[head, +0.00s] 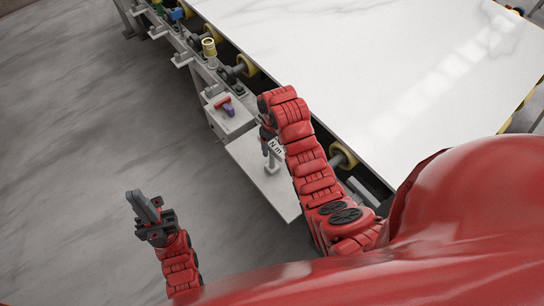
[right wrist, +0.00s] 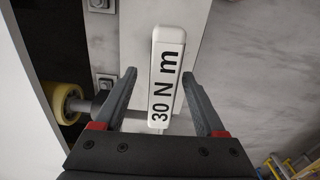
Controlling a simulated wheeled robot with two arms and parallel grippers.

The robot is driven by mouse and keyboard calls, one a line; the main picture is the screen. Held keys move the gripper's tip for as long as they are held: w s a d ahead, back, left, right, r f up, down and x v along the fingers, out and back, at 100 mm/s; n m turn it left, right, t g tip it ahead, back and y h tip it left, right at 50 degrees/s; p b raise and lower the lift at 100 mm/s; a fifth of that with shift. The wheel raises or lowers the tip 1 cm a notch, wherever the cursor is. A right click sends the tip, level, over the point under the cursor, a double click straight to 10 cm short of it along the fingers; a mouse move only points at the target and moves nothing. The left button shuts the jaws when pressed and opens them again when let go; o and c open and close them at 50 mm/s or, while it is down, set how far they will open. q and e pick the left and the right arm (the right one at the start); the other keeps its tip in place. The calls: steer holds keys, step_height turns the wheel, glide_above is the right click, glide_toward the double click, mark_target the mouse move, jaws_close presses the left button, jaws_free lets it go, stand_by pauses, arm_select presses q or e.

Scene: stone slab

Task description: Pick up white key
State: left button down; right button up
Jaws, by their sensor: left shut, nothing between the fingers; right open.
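The white key is a pale bar marked "30 N m" (right wrist: 166,75) in the right wrist view. It stands out lengthwise between the two fingers of my right gripper (right wrist: 160,90), which are spread on either side of it with gaps visible. In the head view the white key (head: 276,147) shows small beside my right gripper (head: 267,130), partly hidden by the red arm. My left gripper (head: 142,204) is shut and empty, over the bare floor at the lower left, well away from the key.
A grey plate (head: 285,200) lies below my right gripper. A box with red and purple handles (head: 230,112) is left of it. The large white slab (head: 390,60) rests on yellow rollers (head: 247,65) at the upper right. The floor at left is clear.

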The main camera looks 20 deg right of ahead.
mark_target(272, 158)
steer(key=shift+f+b, duration=0.55)
steer(key=shift+f, duration=0.15)
steer(key=shift+a+f+p, duration=0.1)
steer(key=shift+a+p, duration=0.05)
steer(key=shift+p, duration=0.2)
step_height(272, 158, down, 3)
steer(key=shift+p, duration=0.9)
steer(key=shift+f, duration=0.3)
jaws_close()
